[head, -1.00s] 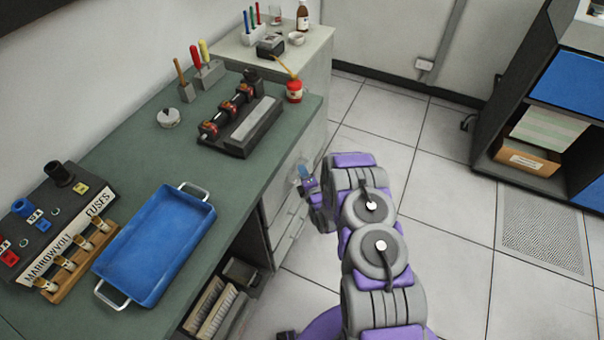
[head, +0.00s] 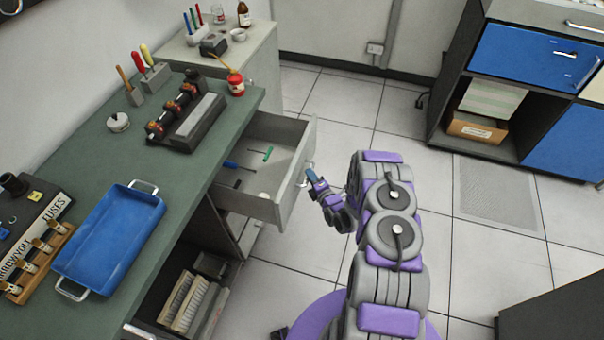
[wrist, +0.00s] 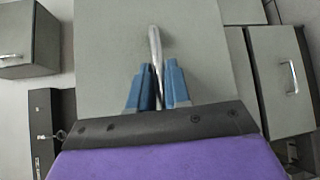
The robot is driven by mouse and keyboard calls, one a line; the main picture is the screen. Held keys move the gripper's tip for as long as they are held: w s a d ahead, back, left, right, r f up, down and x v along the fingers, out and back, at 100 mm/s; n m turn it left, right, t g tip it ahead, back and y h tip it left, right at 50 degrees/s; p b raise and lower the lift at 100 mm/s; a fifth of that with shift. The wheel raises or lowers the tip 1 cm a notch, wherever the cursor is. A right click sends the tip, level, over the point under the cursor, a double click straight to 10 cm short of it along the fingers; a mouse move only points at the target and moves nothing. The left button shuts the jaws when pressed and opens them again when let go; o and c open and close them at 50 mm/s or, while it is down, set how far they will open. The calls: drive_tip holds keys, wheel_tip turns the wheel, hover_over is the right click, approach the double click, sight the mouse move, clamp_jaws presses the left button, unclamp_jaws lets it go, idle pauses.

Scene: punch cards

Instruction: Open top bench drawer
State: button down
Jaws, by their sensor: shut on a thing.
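The top bench drawer (head: 283,205) is pulled well out from the green-topped bench (head: 150,85) in the head view. Inside it lie a blue-handled tool (head: 231,165), a small green item (head: 267,154) and a pale round item. My gripper (head: 309,177) is at the drawer's front panel. In the wrist view, the blue fingertips of my gripper (wrist: 158,85) are shut on the metal drawer handle (wrist: 154,45), with the grey drawer front (wrist: 110,45) behind it.
A dark shelf unit with blue fronts (head: 520,55) stands at right. Tiled floor (head: 330,100) is clear between.

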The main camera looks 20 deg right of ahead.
drive_tip(key=s+d, duration=0.3)
drive_tip(key=d, duration=0.1)
drive_tip(key=shift+s+d+f, duration=0.2)
drive_tip(key=shift+s+d, duration=0.05)
drive_tip(key=shift+s, duration=0.1)
drive_tip(key=c, duration=1.4)
unclamp_jaws()
drive_tip(key=shift+o, duration=1.2)
drive_tip(key=shift+d, duration=0.3)
drive_tip(key=shift+r, duration=0.1)
drive_tip(key=s+d+r+p, duration=0.2)
drive_tip(key=s, duration=1.5)
drive_tip(key=shift+d, duration=0.3)
drive_tip(key=shift+w+r, duration=0.1)
